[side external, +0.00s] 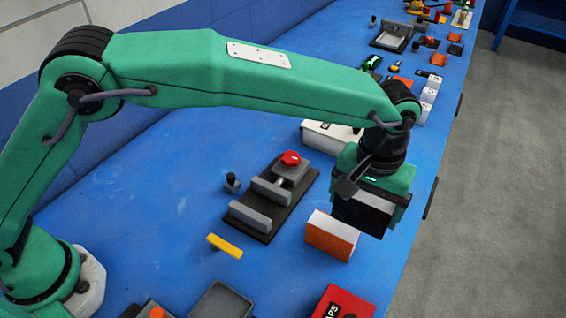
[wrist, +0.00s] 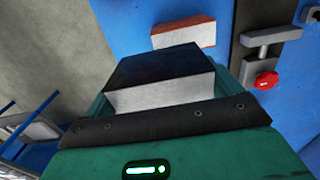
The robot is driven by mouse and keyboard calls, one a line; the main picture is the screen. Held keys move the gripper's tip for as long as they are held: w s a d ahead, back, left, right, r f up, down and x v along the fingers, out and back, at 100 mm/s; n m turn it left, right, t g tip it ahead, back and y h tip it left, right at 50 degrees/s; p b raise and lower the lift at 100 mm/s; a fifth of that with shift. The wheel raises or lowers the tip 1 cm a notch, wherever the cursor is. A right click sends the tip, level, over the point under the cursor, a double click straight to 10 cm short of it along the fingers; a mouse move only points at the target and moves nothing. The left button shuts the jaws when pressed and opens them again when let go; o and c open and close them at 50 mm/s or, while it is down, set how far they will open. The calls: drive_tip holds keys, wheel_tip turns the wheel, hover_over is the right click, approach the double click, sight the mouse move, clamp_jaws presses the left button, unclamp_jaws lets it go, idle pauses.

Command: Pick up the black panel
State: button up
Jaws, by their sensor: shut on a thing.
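The black panel is a thick slab with a black face and a pale whitish core along its edge. In the wrist view the black panel (wrist: 160,75) sits between the jaws of my gripper (wrist: 165,100), with its black face showing. In the side view the black panel (side external: 366,216) is under my gripper (side external: 372,195), which is shut on it. It is held near the right edge of the blue bench, beside an orange panel (side external: 328,238) with a white top edge. I cannot tell whether its underside touches the bench.
A grey vise with a red knob (side external: 291,158) stands left of my gripper. A yellow piece (side external: 225,246), a grey tray (side external: 222,300) and a red box (side external: 343,302) lie nearer the camera. A white box (side external: 330,137) is behind. The blue bench (side external: 150,235) is clear at left.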

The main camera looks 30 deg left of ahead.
drive_tip(key=shift+r, duration=0.1)
idle(0.6)
drive_tip(key=s+a, duration=0.1)
drive_tip(key=a, duration=2)
drive_tip(key=shift+s, duration=0.35)
drive_tip(key=shift+f, duration=0.25)
hover_over(261, 209)
drive_tip(key=shift+f, duration=2.35)
drive_tip(key=shift+f, duration=2)
